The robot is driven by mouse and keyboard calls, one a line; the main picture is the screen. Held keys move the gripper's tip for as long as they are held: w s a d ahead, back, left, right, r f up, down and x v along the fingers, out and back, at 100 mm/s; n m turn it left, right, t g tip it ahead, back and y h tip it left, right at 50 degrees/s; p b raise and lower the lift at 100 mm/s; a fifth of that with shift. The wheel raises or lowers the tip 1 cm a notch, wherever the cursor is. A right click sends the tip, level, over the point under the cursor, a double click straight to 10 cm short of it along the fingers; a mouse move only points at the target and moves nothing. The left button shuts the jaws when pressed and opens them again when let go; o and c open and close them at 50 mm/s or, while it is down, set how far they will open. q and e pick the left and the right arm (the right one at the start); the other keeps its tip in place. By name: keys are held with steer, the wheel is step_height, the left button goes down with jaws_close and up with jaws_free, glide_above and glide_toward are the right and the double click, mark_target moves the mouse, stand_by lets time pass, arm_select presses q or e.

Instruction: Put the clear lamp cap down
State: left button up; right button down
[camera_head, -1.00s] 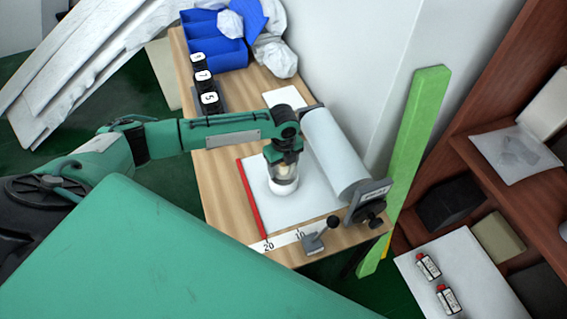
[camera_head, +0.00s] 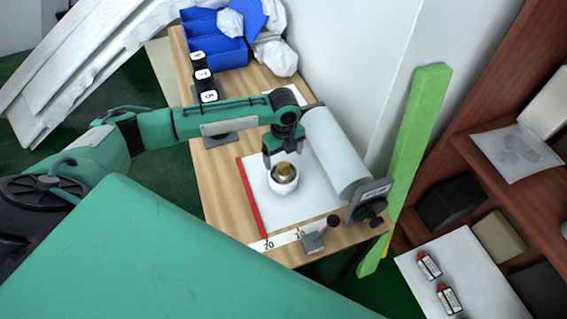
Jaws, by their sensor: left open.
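A small round white item (camera_head: 283,187) with a gold-brown top (camera_head: 285,170) stands on the white sheet on the wooden table. I cannot clearly make out a separate clear lamp cap around or on it; any clear part is too small to tell. My left gripper (camera_head: 270,160) is open, directly at the upper left of the white item, pointing down. It looks very close, but I cannot tell whether it touches. My right gripper is not in view.
A paper roll (camera_head: 336,155) on a holder lies right of the sheet (camera_head: 310,208). A red strip (camera_head: 250,200) edges the sheet's left. Black numbered blocks (camera_head: 203,78) and blue bins (camera_head: 215,45) stand behind. A lever clamp (camera_head: 316,240) sits at the front edge.

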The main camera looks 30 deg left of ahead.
arm_select(q)
step_height(320, 180, up, 8)
steer(key=shift+b, duration=0.45)
steer(key=shift+r, duration=0.1)
